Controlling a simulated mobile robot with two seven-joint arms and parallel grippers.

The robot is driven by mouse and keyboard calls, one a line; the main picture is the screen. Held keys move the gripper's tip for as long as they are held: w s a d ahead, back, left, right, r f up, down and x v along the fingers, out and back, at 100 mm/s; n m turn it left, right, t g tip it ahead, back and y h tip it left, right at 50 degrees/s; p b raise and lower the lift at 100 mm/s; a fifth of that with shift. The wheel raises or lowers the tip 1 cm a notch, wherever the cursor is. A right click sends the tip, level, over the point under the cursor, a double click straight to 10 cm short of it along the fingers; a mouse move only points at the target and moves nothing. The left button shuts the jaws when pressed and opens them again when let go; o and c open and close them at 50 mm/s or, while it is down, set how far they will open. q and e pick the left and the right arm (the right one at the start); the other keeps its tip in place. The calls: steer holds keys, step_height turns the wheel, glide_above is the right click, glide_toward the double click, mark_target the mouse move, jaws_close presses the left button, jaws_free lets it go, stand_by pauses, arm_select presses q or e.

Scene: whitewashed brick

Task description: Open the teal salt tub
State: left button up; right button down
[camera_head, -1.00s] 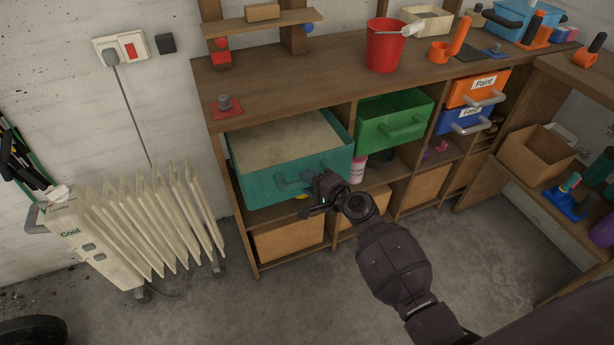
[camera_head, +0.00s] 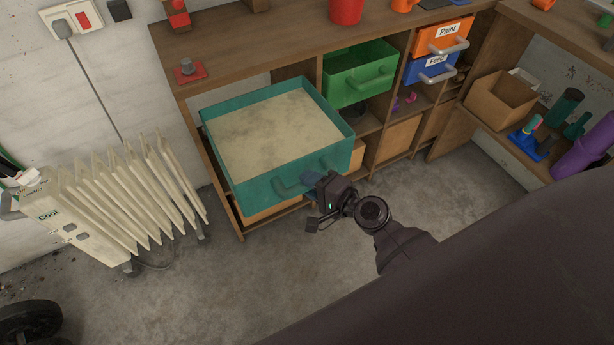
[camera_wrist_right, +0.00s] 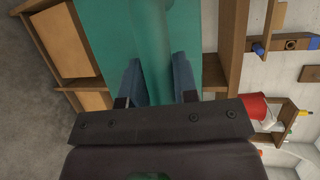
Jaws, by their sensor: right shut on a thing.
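The teal salt tub (camera_head: 262,188) is pulled well out of the wooden shelf unit, and pale grainy salt (camera_head: 280,130) shows inside it. Its teal handle (camera_head: 300,181) is on the front face. My right gripper (camera_head: 311,179) is at the handle, coming from the front right, and is shut on it. In the right wrist view the two blue fingers (camera_wrist_right: 157,82) stand on either side of the teal handle bar, with the tub's front (camera_wrist_right: 108,38) behind. My left gripper is not in view.
A green bin (camera_head: 360,75) sits partly out beside the tub. Orange and blue drawers labelled Paint (camera_head: 440,35) and Feed (camera_head: 430,68) are farther right. A white radiator (camera_head: 115,200) stands left of the tub. Grey floor in front is clear.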

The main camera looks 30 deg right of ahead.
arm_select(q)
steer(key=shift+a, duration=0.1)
arm_select(e)
steer(key=c, duration=1)
jaws_free()
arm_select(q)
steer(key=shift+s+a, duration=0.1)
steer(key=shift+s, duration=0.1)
arm_select(e)
steer(key=shift+o, duration=0.6)
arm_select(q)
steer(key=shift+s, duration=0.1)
arm_select(e)
steer(key=shift+s+d, duration=0.15)
steer(key=shift+s, duration=0.15)
arm_select(q)
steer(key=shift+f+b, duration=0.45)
steer(key=shift+b, duration=0.05)
arm_select(e)
steer(key=v, duration=1)
